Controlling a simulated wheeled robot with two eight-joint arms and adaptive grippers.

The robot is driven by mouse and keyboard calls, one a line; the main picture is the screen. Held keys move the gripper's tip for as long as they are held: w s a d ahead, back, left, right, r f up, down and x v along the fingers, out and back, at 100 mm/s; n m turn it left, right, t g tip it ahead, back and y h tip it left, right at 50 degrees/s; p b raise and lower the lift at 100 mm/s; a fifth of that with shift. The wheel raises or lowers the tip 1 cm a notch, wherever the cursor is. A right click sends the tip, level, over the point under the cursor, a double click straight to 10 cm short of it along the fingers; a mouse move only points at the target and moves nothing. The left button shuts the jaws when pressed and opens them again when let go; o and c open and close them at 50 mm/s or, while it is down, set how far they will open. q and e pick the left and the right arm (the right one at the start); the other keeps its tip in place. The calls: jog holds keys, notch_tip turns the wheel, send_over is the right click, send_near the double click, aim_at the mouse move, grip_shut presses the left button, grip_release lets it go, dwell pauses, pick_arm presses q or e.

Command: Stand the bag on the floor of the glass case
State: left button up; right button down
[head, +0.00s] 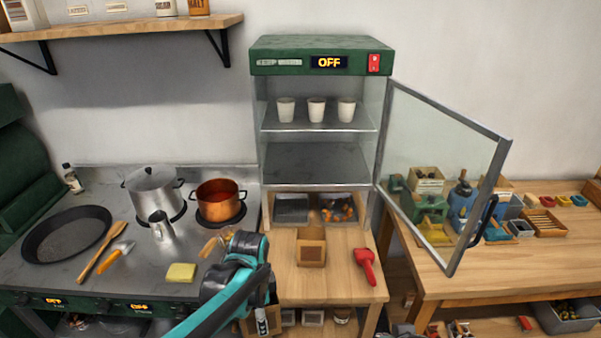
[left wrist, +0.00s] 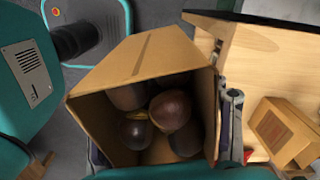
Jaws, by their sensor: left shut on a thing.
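The glass case (head: 321,55) stands at the back with a green top and an "OFF" display. Its glass door (head: 440,170) is swung open to the right. Three white cups stand on its upper shelf, and its dark floor (head: 318,165) is bare. My left gripper (head: 262,318) hangs in front of the wooden table, shut on a brown paper bag (left wrist: 140,65). In the left wrist view the bag's mouth faces the camera, with several chestnuts inside. In the head view the bag is mostly hidden by my arm. My right gripper is not in view.
Trays sit under the case floor. The stove at left carries a grey pot (head: 153,190) and a copper pot (head: 219,205). The open door overhangs the right-hand bench.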

pick_arm(q)
jog(key=shift+a+f+n, duration=0.3)
jog(key=shift+f+n, duration=0.15)
jog(key=shift+n, duration=0.15)
jog(key=a+f+n, duration=0.2)
jog(key=f+n, duration=0.1)
jog(key=n, duration=0.1)
jog(key=a+f+n+b, duration=0.1)
jog(key=a+f+n, duration=0.1)
jog(key=n, duration=0.2)
jog(key=w+a+f+n+b, duration=0.1)
jog(key=a+f+n, duration=0.1)
jog(key=f+n, duration=0.1)
jog(key=shift+a+f+n, duration=0.35)
jog(key=shift+n, duration=0.55)
jog(key=shift+a+f+n, duration=0.2)
jog(key=shift+f+n, duration=0.05)
jog(key=shift+n, duration=0.15)
